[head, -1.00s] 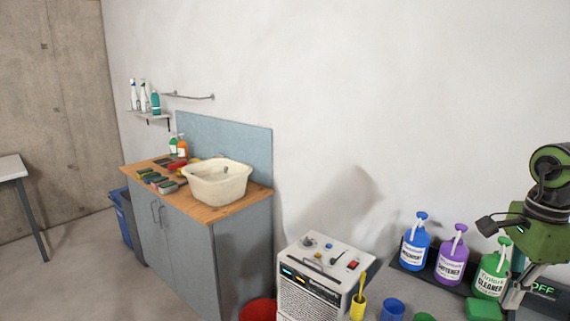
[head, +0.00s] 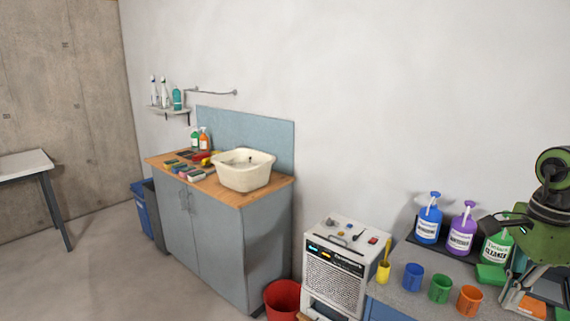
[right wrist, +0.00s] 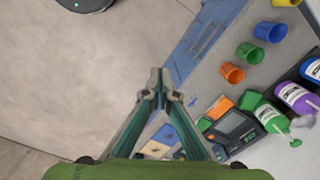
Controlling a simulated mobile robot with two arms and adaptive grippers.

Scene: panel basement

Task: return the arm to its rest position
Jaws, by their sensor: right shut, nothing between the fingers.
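My right arm shows at the right edge of the head view, with a green wrist housing. Its gripper (head: 513,299) points down in front of the grey bench's right end. In the right wrist view the two fingertips of the right gripper (right wrist: 160,82) meet, and nothing is held between them. The fingers hang over the bench's front edge area, apart from the cups and bottles. The left arm and gripper do not show.
The bench holds blue (head: 428,225), purple (head: 461,238) and green (head: 495,250) pump bottles, several cups, including an orange cup (right wrist: 232,74), and a display box (right wrist: 233,127). A white machine (head: 335,270) and red bucket (head: 282,297) stand left. Open floor (right wrist: 80,80) lies beside the bench.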

